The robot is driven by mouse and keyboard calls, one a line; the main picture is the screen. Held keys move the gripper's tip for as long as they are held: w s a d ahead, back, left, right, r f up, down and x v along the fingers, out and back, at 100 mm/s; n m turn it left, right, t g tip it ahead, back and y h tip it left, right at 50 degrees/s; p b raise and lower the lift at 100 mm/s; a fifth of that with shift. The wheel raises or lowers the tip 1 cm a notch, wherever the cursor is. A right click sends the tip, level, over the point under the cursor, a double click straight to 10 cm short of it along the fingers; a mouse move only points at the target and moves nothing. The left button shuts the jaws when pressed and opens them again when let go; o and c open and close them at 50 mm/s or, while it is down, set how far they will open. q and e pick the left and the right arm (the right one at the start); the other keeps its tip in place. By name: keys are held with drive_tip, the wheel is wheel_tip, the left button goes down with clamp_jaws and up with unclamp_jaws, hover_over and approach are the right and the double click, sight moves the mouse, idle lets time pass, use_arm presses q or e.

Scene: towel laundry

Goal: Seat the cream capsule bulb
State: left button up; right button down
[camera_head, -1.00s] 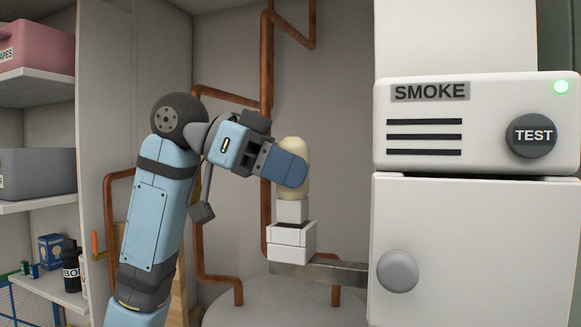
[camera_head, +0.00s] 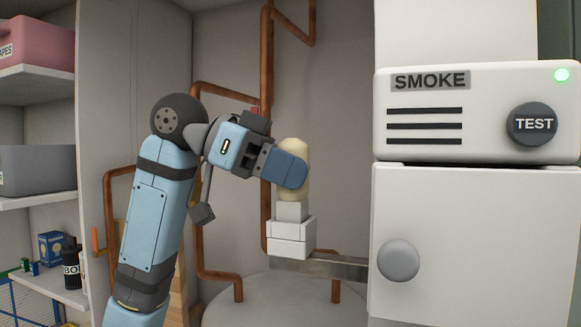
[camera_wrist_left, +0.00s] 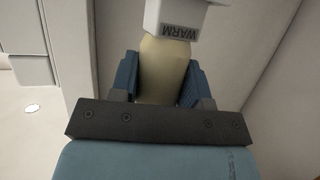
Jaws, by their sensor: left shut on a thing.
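The cream capsule bulb (camera_head: 295,150) stands upright at the white socket block (camera_head: 291,232) on a metal bracket (camera_head: 325,266). A pale collar (camera_head: 292,211) shows between the bulb's glass and the block. My left gripper (camera_head: 289,168) is shut on the bulb from the left side. In the left wrist view, the bulb (camera_wrist_left: 162,72) sits between the two blue fingers of the gripper (camera_wrist_left: 160,80). A white part (camera_wrist_left: 174,15) marked "WARM" shows at its end. How deep the bulb sits in the block cannot be told. My right gripper is not in view.
A white cabinet (camera_head: 470,245) with a round knob (camera_head: 398,260) stands right of the bulb. A "SMOKE" unit (camera_head: 475,115) with a "TEST" button (camera_head: 533,124) is above it. Copper pipes (camera_head: 267,110) run behind. Shelves (camera_head: 40,200) with bins are at the left.

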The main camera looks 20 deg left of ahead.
use_arm(q)
drive_tip(key=shift+f+b, duration=0.3)
drive_tip(key=shift+f, duration=0.3)
idle(0.6)
drive_tip(key=o, duration=1)
drive_tip(key=b+v, duration=0.3)
drive_tip(key=v, duration=1.1)
drive_tip(key=shift+f, duration=0.1)
